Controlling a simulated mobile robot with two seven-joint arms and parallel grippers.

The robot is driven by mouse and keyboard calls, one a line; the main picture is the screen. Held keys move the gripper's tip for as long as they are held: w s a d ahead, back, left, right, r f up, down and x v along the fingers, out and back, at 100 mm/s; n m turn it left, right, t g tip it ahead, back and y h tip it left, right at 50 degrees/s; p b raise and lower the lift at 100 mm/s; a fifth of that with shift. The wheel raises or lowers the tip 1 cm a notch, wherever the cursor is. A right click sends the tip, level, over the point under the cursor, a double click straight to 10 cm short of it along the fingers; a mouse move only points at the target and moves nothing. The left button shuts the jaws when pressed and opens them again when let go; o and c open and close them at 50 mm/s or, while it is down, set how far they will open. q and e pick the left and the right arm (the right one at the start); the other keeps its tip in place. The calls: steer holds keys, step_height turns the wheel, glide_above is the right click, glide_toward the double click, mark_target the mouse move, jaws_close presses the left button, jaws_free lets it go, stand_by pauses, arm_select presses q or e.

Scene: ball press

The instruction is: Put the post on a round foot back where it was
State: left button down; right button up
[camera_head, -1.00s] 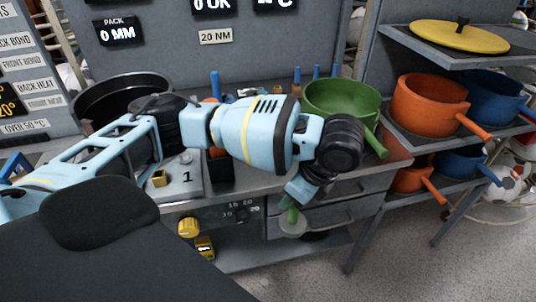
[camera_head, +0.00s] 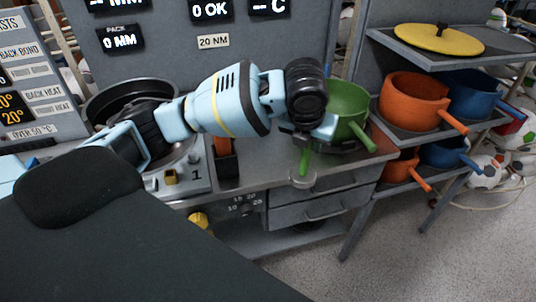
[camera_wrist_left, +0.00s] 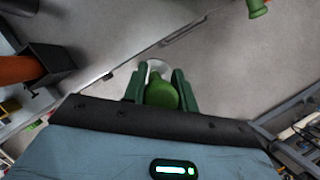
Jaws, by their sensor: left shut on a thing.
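The post is green and stands on a pale round foot (camera_head: 303,182). My left gripper (camera_head: 307,142) is shut on the upper part of the post (camera_head: 305,163), which hangs nearly upright with the foot downward. In the head view the foot overlaps the front edge of the workbench; I cannot tell whether it touches anything. In the left wrist view the rounded green post top (camera_wrist_left: 162,92) sits between the two green fingers (camera_wrist_left: 160,90), and part of the pale foot (camera_wrist_left: 158,66) shows beyond it. My right gripper is not in view.
A green pan (camera_head: 349,106) stands on the bench behind the gripper, its handle pointing forward right. A black box (camera_head: 226,167) with an orange piece stands to the left. A shelf with orange pots (camera_head: 412,100) and blue pots is at the right. Bare bench top (camera_head: 263,167) lies left of the post.

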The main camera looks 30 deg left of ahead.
arm_select(q)
steer(key=shift+w+r, duration=0.1)
steer(key=shift+r, duration=0.15)
steer(key=w+a, duration=0.3)
steer(key=a, duration=0.3)
steer(key=w+a+f, duration=0.1)
steer(key=w+a, duration=0.2)
steer(key=a, duration=0.4)
steer(key=shift+w+a+f, duration=0.2)
steer(key=shift+w+f, duration=0.05)
steer(key=shift+w, duration=0.05)
steer(key=shift+w+a+f+m, duration=0.15)
steer(key=shift+a+f, duration=0.1)
steer(key=shift+f, duration=0.65)
steer(key=shift+w+a+f+m, duration=0.15)
steer(key=shift+a+f, duration=0.1)
steer(key=shift+f, duration=0.6)
steer(key=shift+s+f, duration=0.1)
steer(key=shift+f, duration=0.05)
steer(key=c, duration=1.1)
jaws_free()
steer(key=v, duration=1.2)
steer(key=shift+p, duration=0.3)
